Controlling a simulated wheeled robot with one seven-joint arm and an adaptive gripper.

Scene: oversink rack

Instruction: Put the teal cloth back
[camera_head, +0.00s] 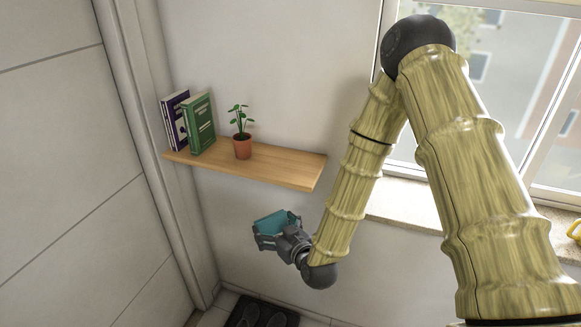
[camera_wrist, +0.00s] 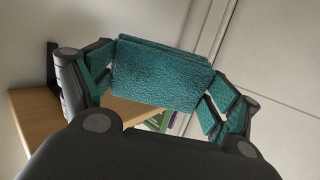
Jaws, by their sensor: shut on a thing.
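The teal cloth (camera_wrist: 158,78) is a folded, textured block in the wrist view. It also shows in the head view (camera_head: 275,222). My gripper (camera_wrist: 158,88) is shut on it, with a finger at each side. In the head view, my gripper (camera_head: 278,228) holds the cloth in the air, below the wooden shelf (camera_head: 262,166) and in front of the wall. In the wrist view, the shelf (camera_wrist: 38,118) is partly hidden behind the cloth and my gripper. No rack shows in either view.
Two books, one purple (camera_head: 174,122) and one green (camera_head: 199,124), stand at the shelf's left end. A potted plant (camera_head: 242,146) stands beside them. The shelf's right part is bare. A window sill (camera_head: 405,205) is at the right.

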